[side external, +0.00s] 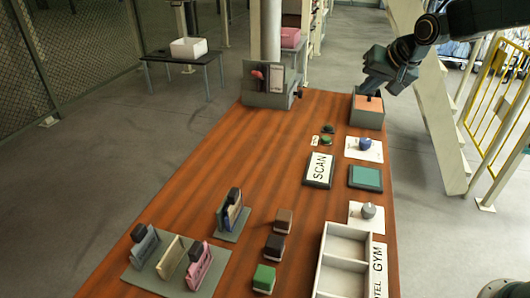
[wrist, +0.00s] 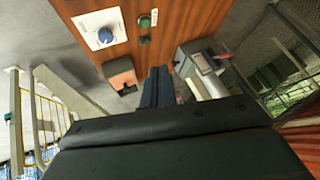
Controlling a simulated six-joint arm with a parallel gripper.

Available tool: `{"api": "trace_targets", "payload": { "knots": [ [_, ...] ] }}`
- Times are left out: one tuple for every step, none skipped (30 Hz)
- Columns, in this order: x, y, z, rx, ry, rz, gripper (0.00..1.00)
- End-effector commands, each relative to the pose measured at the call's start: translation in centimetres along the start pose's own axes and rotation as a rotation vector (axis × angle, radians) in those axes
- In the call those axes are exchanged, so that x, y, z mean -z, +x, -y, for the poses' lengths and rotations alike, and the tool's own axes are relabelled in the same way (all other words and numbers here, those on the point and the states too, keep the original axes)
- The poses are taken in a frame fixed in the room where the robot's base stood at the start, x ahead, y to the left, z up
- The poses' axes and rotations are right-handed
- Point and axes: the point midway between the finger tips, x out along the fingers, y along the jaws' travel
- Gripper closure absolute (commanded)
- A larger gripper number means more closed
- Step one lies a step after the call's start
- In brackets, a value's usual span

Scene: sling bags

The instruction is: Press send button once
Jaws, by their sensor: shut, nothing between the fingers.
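A small round green button (side external: 326,140) sits on the wooden table (side external: 215,140) beside a small white label (side external: 315,141). The label's print is too small to read, so I cannot confirm that it says send. The button also shows in the wrist view (wrist: 144,22). A darker green round piece (side external: 328,128) lies just behind it. My gripper (side external: 371,96) is shut and empty at the table's far right. It hangs over or in front of a grey box with an orange top (side external: 367,112), away from the button. I cannot tell whether its tips touch the box.
A blue knob on a white plate (side external: 364,146), a SCAN pad (side external: 319,168) and a teal pad (side external: 365,178) lie nearby. A grey stand (side external: 268,97) is at the back. Small bags (side external: 200,265), blocks and a divided tray (side external: 342,245) fill the front. The left-middle table is clear.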

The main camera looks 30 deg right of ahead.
Motion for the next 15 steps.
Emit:
{"api": "trace_targets", "payload": {
  "knots": [
    [0.4,1.2,0.1,-0.001,0.016,-0.004,1.0],
    [0.7,1.8,0.2,0.0,0.028,-0.007,1.0],
    [1.0,2.7,0.2,0.001,0.042,-0.012,1.0],
    [1.3,3.3,0.3,0.002,0.053,-0.017,1.0],
    [1.5,4.0,0.4,0.002,0.065,-0.02,1.0],
    [1.8,4.9,0.4,0.004,0.078,-0.025,1.0],
    [2.0,5.5,0.5,0.005,0.089,-0.029,1.0],
    [2.2,6.2,0.5,0.005,0.101,-0.032,1.0],
    [2.5,7.1,0.5,0.007,0.115,-0.038,1.0],
    [2.6,7.7,0.5,0.008,0.126,-0.042,1.0],
    [2.8,8.4,0.5,0.009,0.137,-0.045,1.0],
    [3.0,9.3,0.5,0.01,0.151,-0.051,1.0],
    [3.2,10.0,0.5,0.012,0.162,-0.055,1.0],
    [3.4,10.7,0.5,0.012,0.174,-0.058,1.0],
    [3.5,11.6,0.5,0.014,0.187,-0.064,1.0]
  ]
}}
